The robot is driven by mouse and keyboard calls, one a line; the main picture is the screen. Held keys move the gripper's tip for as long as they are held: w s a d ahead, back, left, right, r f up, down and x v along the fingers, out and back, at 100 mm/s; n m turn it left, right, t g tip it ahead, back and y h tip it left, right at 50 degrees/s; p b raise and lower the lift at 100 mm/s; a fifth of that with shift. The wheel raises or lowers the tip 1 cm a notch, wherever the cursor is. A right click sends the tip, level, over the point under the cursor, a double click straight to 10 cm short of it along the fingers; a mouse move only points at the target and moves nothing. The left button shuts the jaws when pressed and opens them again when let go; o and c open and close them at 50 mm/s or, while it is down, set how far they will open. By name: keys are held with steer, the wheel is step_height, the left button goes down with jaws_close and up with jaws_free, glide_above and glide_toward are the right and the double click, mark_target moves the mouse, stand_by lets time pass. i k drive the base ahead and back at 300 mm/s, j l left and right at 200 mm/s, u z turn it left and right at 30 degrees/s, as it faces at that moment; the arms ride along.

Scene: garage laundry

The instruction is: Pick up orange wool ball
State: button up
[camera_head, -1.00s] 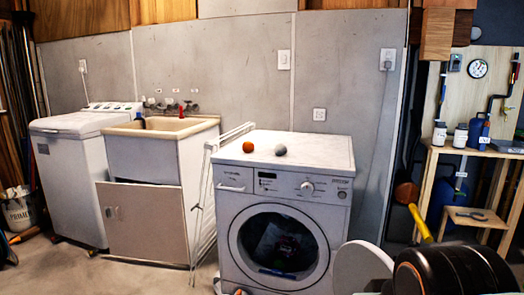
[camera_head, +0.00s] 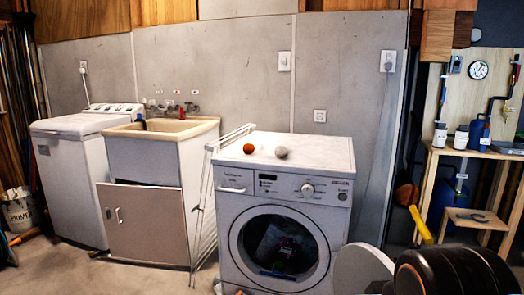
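The orange wool ball (camera_head: 248,148) sits on the white top of the front-loading washing machine (camera_head: 322,150), towards its left side. A grey ball (camera_head: 281,152) lies a short way to its right, apart from it. Dark and pale rounded parts of my own arm show at the lower right, well to the right of and nearer than the ball. My gripper's fingers do not show, so its state is hidden.
A folded white drying rack (camera_head: 204,200) leans at the washer's left side. Further left stand a laundry sink (camera_head: 165,127) and a top-loading washer (camera_head: 75,130). A wooden shelf (camera_head: 470,152) with bottles stands at the right. The washer top around the balls is otherwise clear.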

mark_target(248, 148)
steer(key=i+j+z, duration=0.2)
steer(key=i+j, duration=0.85)
steer(key=j, duration=0.25)
steer(key=i+j+z, duration=0.15)
steer(key=j, duration=0.2)
steer(key=i+j, duration=0.15)
steer(key=j, duration=0.25)
steer(key=i+j+z, duration=0.15)
steer(key=j, duration=0.25)
